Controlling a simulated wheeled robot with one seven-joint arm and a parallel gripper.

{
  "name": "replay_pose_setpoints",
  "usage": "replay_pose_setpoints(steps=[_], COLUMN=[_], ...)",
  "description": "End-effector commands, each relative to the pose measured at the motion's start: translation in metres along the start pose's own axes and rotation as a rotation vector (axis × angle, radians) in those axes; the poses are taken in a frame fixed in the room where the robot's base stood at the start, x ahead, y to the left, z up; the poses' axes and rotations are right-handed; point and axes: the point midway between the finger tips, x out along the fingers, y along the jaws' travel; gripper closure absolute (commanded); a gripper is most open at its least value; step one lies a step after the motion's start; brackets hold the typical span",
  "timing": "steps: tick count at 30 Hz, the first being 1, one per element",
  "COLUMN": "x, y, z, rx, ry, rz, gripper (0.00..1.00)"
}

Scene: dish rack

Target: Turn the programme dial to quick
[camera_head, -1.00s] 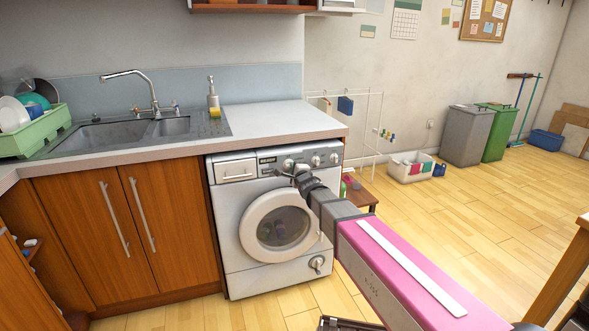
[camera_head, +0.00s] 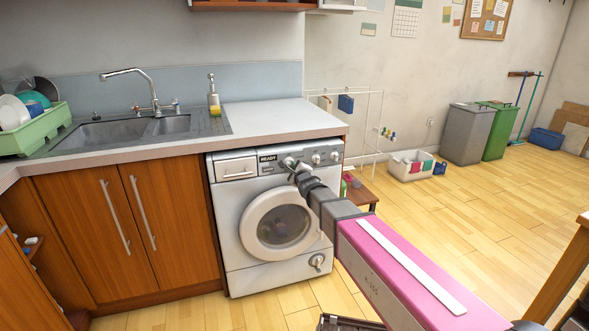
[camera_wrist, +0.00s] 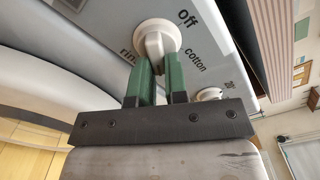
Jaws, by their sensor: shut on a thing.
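The washing machine (camera_head: 234,262) stands under the counter with its control panel at the top. The programme dial (camera_wrist: 157,34) is a round white knob with a raised grip, seen close in the wrist view. Around it I read "Off", "cotton" and a partly hidden word starting "rin"; no "quick" label shows. My gripper (camera_wrist: 159,70) has its two green fingers closed on the dial's grip. In the head view my gripper (camera_head: 292,167) covers part of the dial, the leftmost knob on the panel. Which label the dial points to is unclear.
The display (camera_head: 267,158) reads "READY". More knobs (camera_head: 316,160) sit to the right on the panel. The round door (camera_head: 278,224) is shut below. The countertop (camera_head: 275,117) overhangs the panel closely. A drying rack (camera_head: 365,130) stands at right.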

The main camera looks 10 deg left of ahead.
Motion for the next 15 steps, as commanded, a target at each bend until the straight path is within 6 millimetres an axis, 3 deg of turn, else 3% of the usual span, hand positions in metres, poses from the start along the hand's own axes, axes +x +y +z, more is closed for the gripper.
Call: replay_pose_setpoints(steps=[3, 4, 6, 15], x=[-0.0005, -0.0005, -0.0005, -0.0008], y=[0.0007, 0.0008, 0.0007, 0.0003], z=[-0.0005, -0.0005, -0.0005, -0.0002], rx=[-0.002, -0.002, -0.002, -0.002], ry=[0.002, 0.002, 0.002, 0.001], rz=[0.002, 0.002, 0.002, 0.001], gripper=[1.0, 0.83, 0.61, 0.61])
